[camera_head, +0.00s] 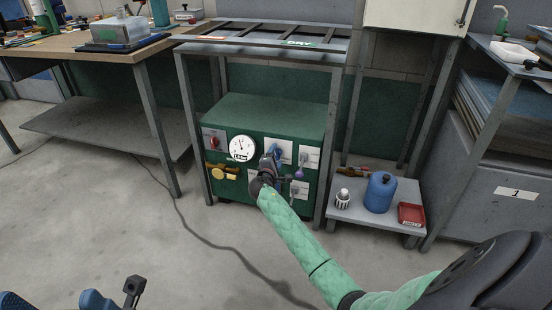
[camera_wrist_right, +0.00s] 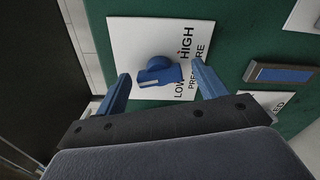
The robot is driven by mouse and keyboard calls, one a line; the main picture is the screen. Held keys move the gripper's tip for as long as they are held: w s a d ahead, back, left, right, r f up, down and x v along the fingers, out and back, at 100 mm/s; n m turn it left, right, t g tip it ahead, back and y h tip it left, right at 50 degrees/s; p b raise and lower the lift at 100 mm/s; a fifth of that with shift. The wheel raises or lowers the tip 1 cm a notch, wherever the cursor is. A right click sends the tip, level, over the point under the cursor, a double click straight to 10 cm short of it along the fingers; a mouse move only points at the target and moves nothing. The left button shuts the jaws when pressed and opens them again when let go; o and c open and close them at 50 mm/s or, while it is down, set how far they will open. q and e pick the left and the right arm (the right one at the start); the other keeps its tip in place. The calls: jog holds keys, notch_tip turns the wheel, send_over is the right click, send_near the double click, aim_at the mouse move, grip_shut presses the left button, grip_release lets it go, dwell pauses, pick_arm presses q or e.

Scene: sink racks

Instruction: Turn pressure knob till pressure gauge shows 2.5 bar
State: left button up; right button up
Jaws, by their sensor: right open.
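The blue pressure knob (camera_wrist_right: 158,73) sits on a white plate (camera_wrist_right: 130,40) lettered LOW, HIGH and PRESSURE. The round white pressure gauge (camera_head: 242,148) is on the green machine, left of the knob's plate; its needle points up and slightly left, and the exact reading is too small to tell. My right gripper (camera_wrist_right: 160,85) is open, with one blue finger on each side of the knob, apart from it in the wrist view. My left gripper is not clearly in view.
The green machine (camera_head: 265,112) stands under a metal frame and also bears a red switch (camera_head: 213,143), a yellow valve (camera_head: 224,172) and other levers. A low shelf to the right holds a blue jug (camera_head: 380,192) and a red tray (camera_head: 411,214). The floor in front is clear except for a cable.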

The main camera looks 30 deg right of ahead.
jog(key=p+v, duration=0.1)
jog(key=v, duration=0.6)
jog(key=shift+s+a+p, duration=0.25)
jog(key=shift+s+p, duration=0.05)
